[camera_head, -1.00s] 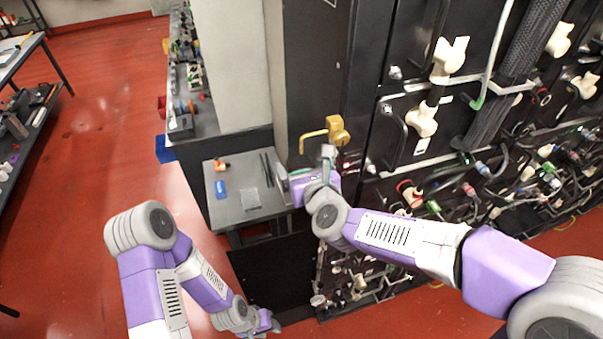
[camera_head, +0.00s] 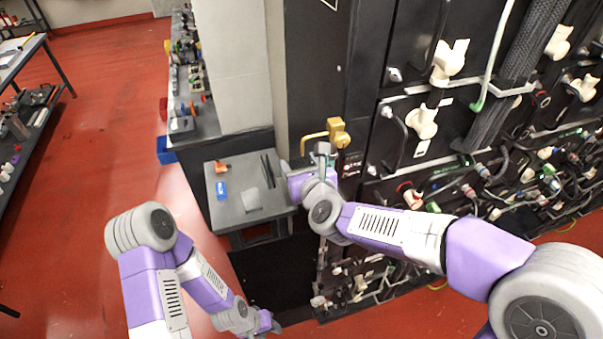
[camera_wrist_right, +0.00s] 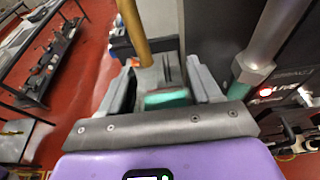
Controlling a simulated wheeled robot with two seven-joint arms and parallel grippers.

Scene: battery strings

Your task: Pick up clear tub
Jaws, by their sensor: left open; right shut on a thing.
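A small clear, pale square item (camera_head: 250,199), which looks like the clear tub, lies on the grey side table (camera_head: 233,220) in the head view. My right gripper (camera_head: 287,170) is just past the table's right edge, beside the black cabinet, and its fingers are partly hidden by my wrist. In the right wrist view my right gripper (camera_wrist_right: 165,78) is shut on a teal-green thing (camera_wrist_right: 168,98); I cannot tell clearly what it is. My left gripper (camera_head: 272,325) is low at the bottom centre, open and far from the table.
An orange item (camera_head: 222,167), a blue box (camera_head: 221,191) and thin black rods (camera_head: 268,170) are on the table. A yellow handle (camera_head: 335,135) juts from the black cabinet (camera_head: 315,70) just above my right gripper. Cables and connectors crowd the cabinet at right. Red floor is free at left.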

